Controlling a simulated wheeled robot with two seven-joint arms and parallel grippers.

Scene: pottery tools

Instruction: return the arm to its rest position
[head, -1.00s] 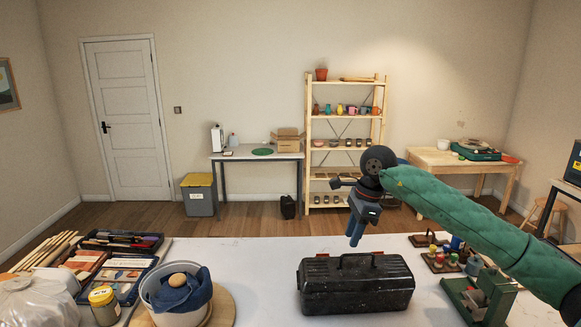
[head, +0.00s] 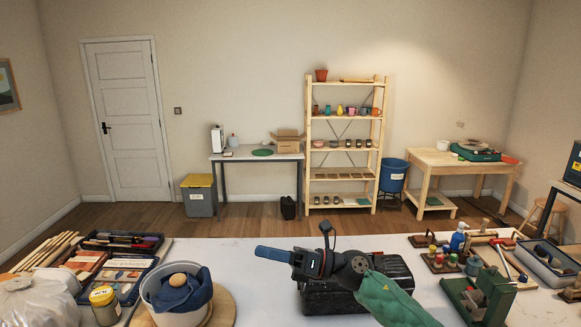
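My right arm, in a green sleeve, comes in from the lower right of the head view. My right gripper (head: 262,252) is over the worktable (head: 240,262), in front of the black toolbox (head: 390,268), and covers part of it. Its blue fingers point left and overlap from this side, so I cannot tell whether they are open or shut. Nothing shows hanging from them. My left gripper and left arm are not in view.
A white bucket (head: 168,300) with a blue cloth and a round object stands left of the gripper. Tool trays (head: 120,243) lie at the left. Paint jars (head: 440,256), a green tool (head: 478,298) and a bin of tools (head: 545,262) are at the right.

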